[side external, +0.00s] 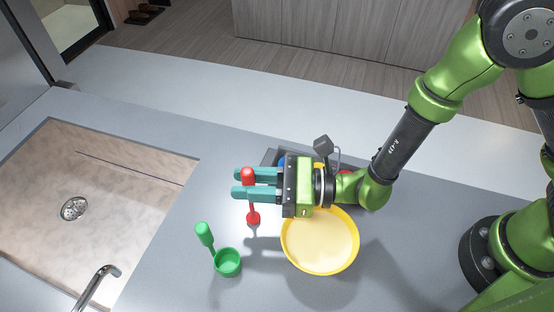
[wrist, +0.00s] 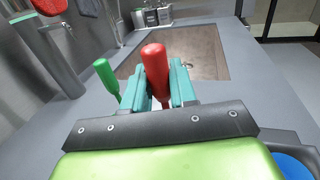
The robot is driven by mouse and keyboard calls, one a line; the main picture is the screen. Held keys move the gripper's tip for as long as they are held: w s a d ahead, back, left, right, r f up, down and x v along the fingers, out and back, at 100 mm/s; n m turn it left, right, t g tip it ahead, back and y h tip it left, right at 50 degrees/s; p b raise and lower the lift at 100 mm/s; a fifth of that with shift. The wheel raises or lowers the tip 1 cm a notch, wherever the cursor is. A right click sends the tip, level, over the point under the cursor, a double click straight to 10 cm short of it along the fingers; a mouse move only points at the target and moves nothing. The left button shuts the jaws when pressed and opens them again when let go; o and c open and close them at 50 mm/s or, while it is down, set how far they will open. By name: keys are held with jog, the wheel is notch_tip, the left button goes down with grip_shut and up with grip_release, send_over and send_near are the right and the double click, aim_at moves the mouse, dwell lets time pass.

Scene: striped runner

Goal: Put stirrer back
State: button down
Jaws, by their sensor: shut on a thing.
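The red stirrer (side external: 253,218), with a thick red handle and a small red end, is held roughly upright between the teal fingers of my gripper (side external: 254,184). Its handle (wrist: 155,68) stands up between the fingers in the wrist view. My gripper (wrist: 158,92) is shut on it, over the counter between the yellow bowl and the sink. The lower end hangs below the fingers; I cannot tell whether it touches the counter. A dark tray (side external: 268,156) lies behind my gripper, mostly hidden, with something blue (side external: 282,162) in it.
A yellow bowl (side external: 320,242) sits below and right of my gripper. The counter behind the sink is clear.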

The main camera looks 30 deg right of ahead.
jog(key=shift+f, duration=0.2)
jog(key=c, duration=0.9)
grip_release()
jog(key=shift+r, duration=0.1)
